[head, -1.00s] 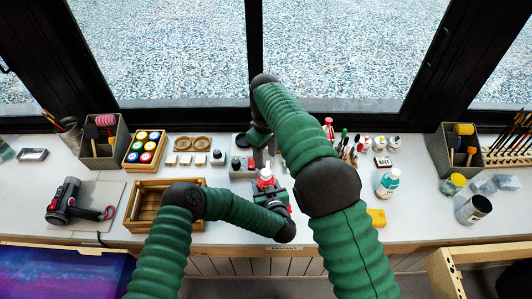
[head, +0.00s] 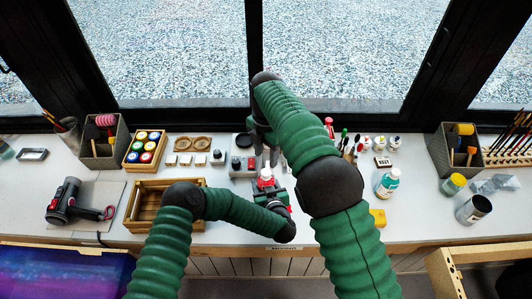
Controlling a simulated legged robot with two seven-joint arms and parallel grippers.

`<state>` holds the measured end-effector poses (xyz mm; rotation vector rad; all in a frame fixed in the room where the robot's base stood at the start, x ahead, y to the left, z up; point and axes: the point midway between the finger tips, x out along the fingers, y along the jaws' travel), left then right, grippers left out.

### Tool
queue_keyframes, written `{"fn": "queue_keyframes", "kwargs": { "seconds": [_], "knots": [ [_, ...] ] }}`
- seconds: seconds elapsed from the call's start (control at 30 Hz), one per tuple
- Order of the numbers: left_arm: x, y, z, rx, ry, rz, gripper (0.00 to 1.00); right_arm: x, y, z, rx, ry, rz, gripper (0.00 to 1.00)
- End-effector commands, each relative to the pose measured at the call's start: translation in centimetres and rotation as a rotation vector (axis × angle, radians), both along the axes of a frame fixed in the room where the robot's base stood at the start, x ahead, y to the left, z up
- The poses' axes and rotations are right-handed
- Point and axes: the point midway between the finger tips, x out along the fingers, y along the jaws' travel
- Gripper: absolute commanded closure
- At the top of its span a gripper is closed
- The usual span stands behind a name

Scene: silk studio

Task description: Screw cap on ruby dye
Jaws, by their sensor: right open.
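A small bottle with red on it and a pale top (head: 265,173), apparently the ruby dye, stands near the middle of the white worktop. My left gripper (head: 270,189) is low around or beside this bottle. Its own wrist and the bottle hide its fingertips, so I cannot tell if it grips. My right gripper (head: 266,158) is open, pointing down just above and behind the bottle's top. My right forearm hides part of the area to its right. I cannot make out a separate cap between the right fingers.
A pale tray with dark round pieces (head: 237,163) lies just left of the bottle. A wooden crate (head: 140,208) is further left.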

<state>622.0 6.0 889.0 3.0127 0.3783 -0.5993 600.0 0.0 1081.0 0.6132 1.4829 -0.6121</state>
Motion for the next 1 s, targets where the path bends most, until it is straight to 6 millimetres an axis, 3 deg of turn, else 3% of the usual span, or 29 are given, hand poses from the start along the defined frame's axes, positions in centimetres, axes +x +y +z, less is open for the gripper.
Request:
{"fn": "queue_keyframes", "kwargs": {
  "seconds": [0.43, 0.83, 1.0],
  "knots": [
    [-0.1, 0.0, -0.1, 0.0, 0.002, 0.0, 1.0, -0.1, 0.0, -6.8, -0.002, 0.004, -0.001, 0.53],
    [-0.1, 0.0, -0.1, 0.0, 0.002, 0.0, 1.0, 0.0, 0.0, -7.8, -0.001, 0.001, -0.002, 0.53],
    [-0.1, 0.0, -0.1, 0.0, 0.002, 0.0, 1.0, 0.0, 0.0, -7.8, -0.001, 0.001, -0.002, 0.74]
  ]
}}
